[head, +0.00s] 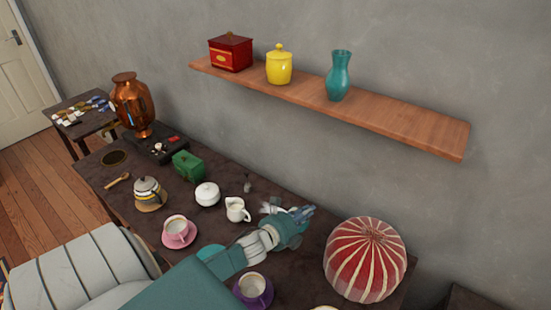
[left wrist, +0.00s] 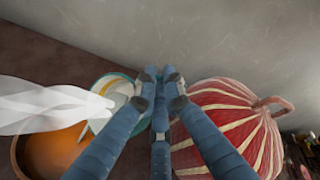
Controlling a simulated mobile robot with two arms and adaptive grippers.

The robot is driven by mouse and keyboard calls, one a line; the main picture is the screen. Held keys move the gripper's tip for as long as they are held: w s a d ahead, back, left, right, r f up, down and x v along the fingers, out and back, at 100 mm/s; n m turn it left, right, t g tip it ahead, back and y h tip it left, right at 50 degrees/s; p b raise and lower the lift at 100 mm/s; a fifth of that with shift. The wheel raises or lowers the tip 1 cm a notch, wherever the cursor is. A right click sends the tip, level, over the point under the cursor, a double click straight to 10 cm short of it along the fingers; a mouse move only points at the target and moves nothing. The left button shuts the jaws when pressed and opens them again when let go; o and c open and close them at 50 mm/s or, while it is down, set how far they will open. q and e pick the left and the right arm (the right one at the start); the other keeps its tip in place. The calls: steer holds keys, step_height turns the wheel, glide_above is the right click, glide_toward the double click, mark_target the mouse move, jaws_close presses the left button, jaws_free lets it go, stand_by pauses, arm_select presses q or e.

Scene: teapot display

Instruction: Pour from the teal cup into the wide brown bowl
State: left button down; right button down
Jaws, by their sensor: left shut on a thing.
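The teal cup (left wrist: 104,82) shows in the left wrist view beside my left gripper (left wrist: 160,82), with its pale inside and teal rim in sight. My left gripper, also in the head view (head: 300,214), is shut on the cup. The cup looks tilted. A white translucent plume (left wrist: 50,105) spreads left from its mouth, above the wide brown bowl (left wrist: 52,150), whose orange-brown inside shows at the lower left. Whether the plume is liquid or steam is unclear. In the head view my arm and gripper cover most of this area, and I cannot make out the bowl. My right gripper is not in view.
A large red-and-cream striped pumpkin-shaped object (head: 366,260) stands close right of the gripper. A white creamer (head: 237,209), a purple cup (head: 253,290) and a pink cup (head: 178,232) stand near my arm. A wooden shelf (head: 420,125) hangs on the wall above.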

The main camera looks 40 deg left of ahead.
arm_select(q)
steer(key=shift+s+a+r+n+t+b, duration=0.45)
steer(key=shift+t+b, duration=0.15)
steer(key=shift+b, duration=0.7)
steer(key=shift+s+a+r+n+t+h+b, duration=0.4)
steer(key=shift+s+a+n+t+b, duration=0.15)
steer(key=shift+b, duration=0.85)
steer(key=shift+s+a+t, duration=0.15)
steer(key=shift+s+t, duration=0.05)
steer(key=shift+t, duration=0.05)
